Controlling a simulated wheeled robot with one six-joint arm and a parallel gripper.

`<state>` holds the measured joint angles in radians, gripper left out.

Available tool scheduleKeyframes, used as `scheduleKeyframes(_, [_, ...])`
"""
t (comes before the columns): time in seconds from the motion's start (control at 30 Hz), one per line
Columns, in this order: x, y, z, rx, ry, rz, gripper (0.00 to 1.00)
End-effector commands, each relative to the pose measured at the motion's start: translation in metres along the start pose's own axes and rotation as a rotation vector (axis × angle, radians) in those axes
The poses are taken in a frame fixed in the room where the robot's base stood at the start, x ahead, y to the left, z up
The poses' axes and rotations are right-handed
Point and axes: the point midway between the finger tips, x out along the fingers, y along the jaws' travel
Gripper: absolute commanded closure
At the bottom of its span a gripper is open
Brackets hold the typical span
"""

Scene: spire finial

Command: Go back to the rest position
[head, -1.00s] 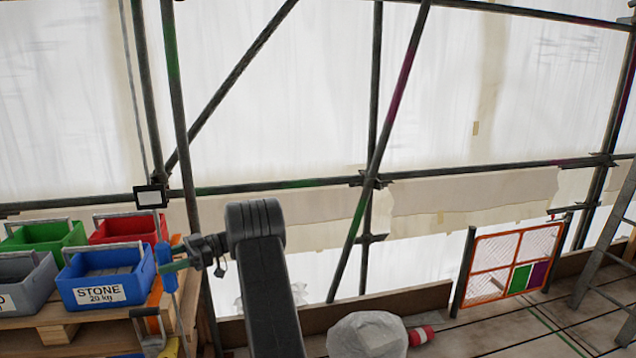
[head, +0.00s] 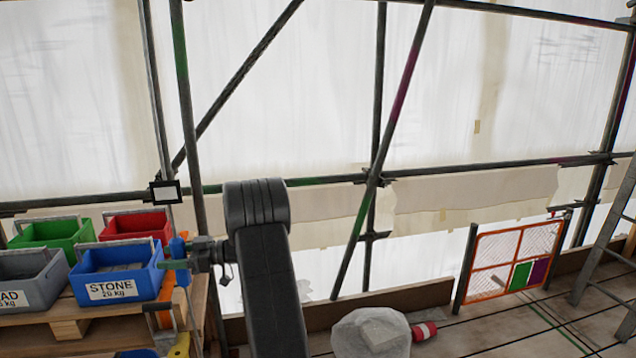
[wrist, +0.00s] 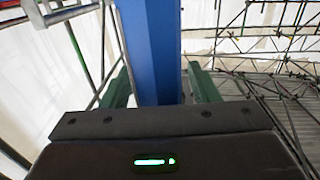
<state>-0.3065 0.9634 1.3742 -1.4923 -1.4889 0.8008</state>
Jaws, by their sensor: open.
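My gripper (head: 172,264) is at the left in the head view, beside the blue STONE bin, with its green fingers pointing left. In the wrist view the two green fingers (wrist: 162,88) stand apart, so it is open. A blue upright bar (wrist: 152,45) shows between or just beyond them; I cannot tell whether they touch it. In the head view a blue upright piece (head: 181,285) overlaps the fingers. My dark arm link rises in the middle of the head view.
The blue STONE bin (head: 113,292), a grey bin (head: 36,288), a green bin (head: 52,234) and a red bin (head: 135,226) stand on a wooden pallet (head: 35,322). Scaffold poles (head: 187,130) rise behind. A white sack (head: 370,333) lies on the deck, with an orange gate (head: 513,228) at right.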

Motion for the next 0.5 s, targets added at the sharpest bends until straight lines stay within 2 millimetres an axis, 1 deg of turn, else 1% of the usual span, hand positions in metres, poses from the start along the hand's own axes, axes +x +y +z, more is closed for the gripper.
scheduleKeyframes(0.2, [0.0008,0.0014,0.0004,0.002,-0.001,0.165,0.45])
scheduleKeyframes(0.5, [0.0001,0.0049,0.0000,0.002,0.000,0.357,0.45])
